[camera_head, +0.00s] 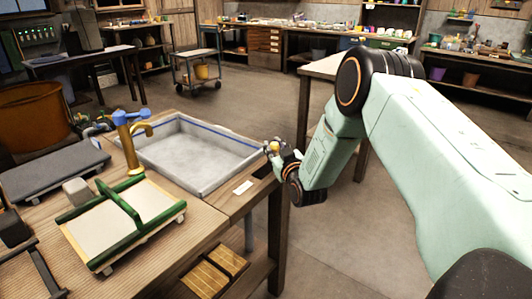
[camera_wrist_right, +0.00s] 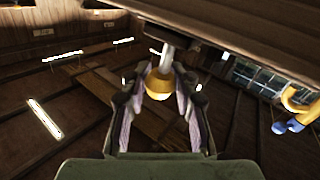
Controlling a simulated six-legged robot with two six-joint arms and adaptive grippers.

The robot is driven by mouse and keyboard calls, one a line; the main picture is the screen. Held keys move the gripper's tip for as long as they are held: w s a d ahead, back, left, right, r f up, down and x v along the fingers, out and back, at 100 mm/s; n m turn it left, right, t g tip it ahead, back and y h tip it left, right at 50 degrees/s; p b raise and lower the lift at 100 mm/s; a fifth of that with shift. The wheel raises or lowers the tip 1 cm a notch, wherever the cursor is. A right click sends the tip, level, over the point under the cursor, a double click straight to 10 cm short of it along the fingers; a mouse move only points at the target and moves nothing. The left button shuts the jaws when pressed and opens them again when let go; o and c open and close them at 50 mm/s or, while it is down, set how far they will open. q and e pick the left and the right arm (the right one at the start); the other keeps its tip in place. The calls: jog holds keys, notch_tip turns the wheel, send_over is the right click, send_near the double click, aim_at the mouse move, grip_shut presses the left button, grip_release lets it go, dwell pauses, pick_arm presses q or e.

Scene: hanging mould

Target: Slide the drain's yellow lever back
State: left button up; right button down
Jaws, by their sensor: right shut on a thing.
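The lever's yellow knob (camera_head: 274,147) is at the right corner of the sink basin (camera_head: 203,188), by the table's edge. My right gripper (camera_head: 279,153) reaches it from the right and hides part of it. In the right wrist view the yellow knob (camera_wrist_right: 159,84) sits on a pale rod (camera_wrist_right: 167,56). The fingers of my right gripper (camera_wrist_right: 162,90) are on both sides of the knob, shut on it. The drain opening itself does not show. My left gripper is not in view.
A yellow tap (camera_head: 128,140) with a blue handle stands at the basin's left. A green-framed mould (camera_head: 150,199) lies on the table in front. A small white card (camera_head: 242,187) lies near the basin's front corner. The floor right of the table is clear.

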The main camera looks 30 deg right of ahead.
jog(key=shift+d, duration=0.2)
jog(key=c, duration=1.1)
grip_release()
jog(key=shift+s+d, duration=0.1)
jog(key=shift+d, duration=0.05)
jog(key=shift+o, duration=0.4)
jog(key=s+a, duration=0.2)
jog(key=s, duration=0.9)
jog(key=shift+s+a, duration=0.3)
jog(key=shift+a, duration=0.05)
